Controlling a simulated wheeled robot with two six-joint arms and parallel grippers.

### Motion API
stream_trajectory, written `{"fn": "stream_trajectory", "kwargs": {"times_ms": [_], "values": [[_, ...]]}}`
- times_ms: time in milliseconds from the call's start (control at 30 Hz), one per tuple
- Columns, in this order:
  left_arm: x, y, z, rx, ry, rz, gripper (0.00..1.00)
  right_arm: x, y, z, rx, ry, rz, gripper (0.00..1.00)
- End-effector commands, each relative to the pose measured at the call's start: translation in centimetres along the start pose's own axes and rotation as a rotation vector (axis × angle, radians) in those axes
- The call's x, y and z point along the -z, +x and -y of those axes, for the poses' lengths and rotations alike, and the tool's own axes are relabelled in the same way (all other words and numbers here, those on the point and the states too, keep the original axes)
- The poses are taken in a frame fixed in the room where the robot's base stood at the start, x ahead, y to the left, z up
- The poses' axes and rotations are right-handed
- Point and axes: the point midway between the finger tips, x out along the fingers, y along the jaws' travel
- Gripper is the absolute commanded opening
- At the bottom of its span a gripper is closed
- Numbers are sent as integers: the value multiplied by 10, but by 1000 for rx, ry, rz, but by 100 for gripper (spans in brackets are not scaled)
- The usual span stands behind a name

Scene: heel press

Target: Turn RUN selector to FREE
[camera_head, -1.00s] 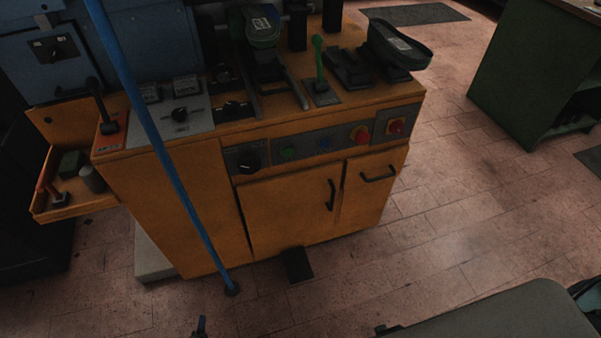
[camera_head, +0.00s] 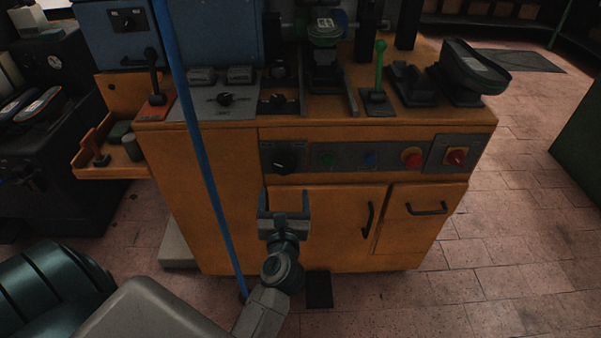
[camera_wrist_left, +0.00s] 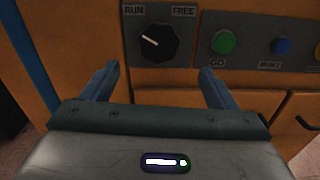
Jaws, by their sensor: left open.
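The RUN selector (camera_head: 286,161) is a round black knob on the left end of the grey panel on the orange machine's front. In the left wrist view the selector (camera_wrist_left: 158,43) sits between the labels RUN at left and FREE at right. Its white pointer line slants up and left, toward RUN. My left gripper (camera_head: 284,192) is open and empty, a little below the selector in the head view. In the left wrist view the left gripper's fingers (camera_wrist_left: 161,80) stand apart to either side below the knob, not touching it. My right gripper is not in view.
Right of the selector are a green GO button (camera_wrist_left: 223,41), a blue button (camera_head: 369,159), a red button (camera_head: 411,157) and a red-yellow switch (camera_head: 455,157). A blue pole (camera_head: 197,135) stands left of the gripper. A door handle (camera_head: 368,219) protrudes below the panel.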

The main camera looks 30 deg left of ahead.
Motion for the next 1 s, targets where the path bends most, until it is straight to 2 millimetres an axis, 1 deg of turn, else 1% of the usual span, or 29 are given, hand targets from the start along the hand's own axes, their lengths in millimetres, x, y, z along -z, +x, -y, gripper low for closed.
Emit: {"fn": "stream_trajectory", "kwargs": {"times_ms": [67,300,400,500,667,933,1000], "values": [[-3,14,0,1,6,5,80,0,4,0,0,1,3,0],[-2,60,0,1,8,4,80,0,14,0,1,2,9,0],[-2,76,0,0,9,4,80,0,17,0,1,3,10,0],[-1,88,0,1,8,3,80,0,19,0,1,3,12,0],[-1,97,0,0,8,2,80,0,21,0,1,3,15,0],[0,98,0,1,8,1,80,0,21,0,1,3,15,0],[0,98,0,1,8,1,67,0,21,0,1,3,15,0]]}}
